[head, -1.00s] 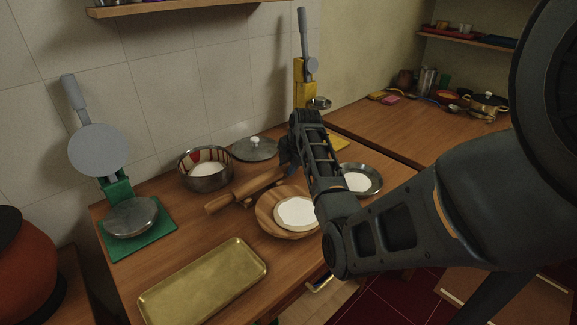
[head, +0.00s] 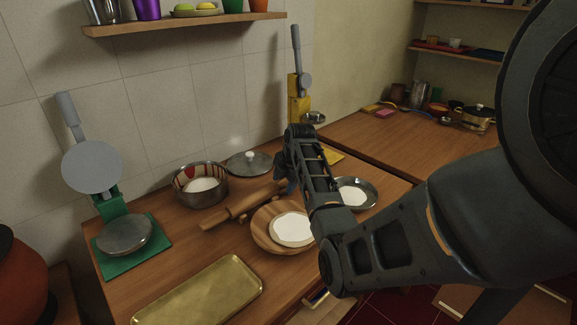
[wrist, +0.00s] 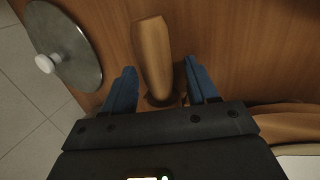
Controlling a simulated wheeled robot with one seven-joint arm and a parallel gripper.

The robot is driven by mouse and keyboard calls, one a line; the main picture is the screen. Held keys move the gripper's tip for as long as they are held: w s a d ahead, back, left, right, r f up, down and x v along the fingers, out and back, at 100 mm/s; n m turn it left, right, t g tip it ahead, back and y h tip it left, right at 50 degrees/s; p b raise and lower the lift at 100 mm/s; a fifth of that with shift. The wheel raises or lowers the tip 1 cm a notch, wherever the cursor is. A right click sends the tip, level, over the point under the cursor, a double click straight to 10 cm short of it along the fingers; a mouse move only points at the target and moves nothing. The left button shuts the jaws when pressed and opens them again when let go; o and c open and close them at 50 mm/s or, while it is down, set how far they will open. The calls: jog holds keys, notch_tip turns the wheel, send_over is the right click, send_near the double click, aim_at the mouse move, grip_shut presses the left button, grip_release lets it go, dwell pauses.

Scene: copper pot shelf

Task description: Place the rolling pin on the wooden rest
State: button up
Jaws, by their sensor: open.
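The light-brown wooden rolling pin (head: 240,207) lies at a slant on the counter, between the steel pot and the round wooden board. My gripper (head: 284,186) is low at the pin's right end, partly hidden by my own arm. In the wrist view the pin (wrist: 153,50) lies between the two blue fingers of my open gripper (wrist: 160,70), with a gap on each side. A small dark wooden piece (wrist: 160,100) shows beneath the pin near the fingers. It may be the wooden rest; whether the pin bears on it I cannot tell.
The steel pot (head: 187,192) and a lid (head: 250,161) stand behind the pin. The wooden board (head: 260,238) with a white disc is in front, a steel plate (head: 368,196) to the right. A brass tray (head: 205,292) and green-based press (head: 150,253) are nearer left.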

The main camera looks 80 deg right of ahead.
jog(key=v, duration=1.2)
jog(key=shift+d+r, duration=0.1)
jog(key=shift+d, duration=0.05)
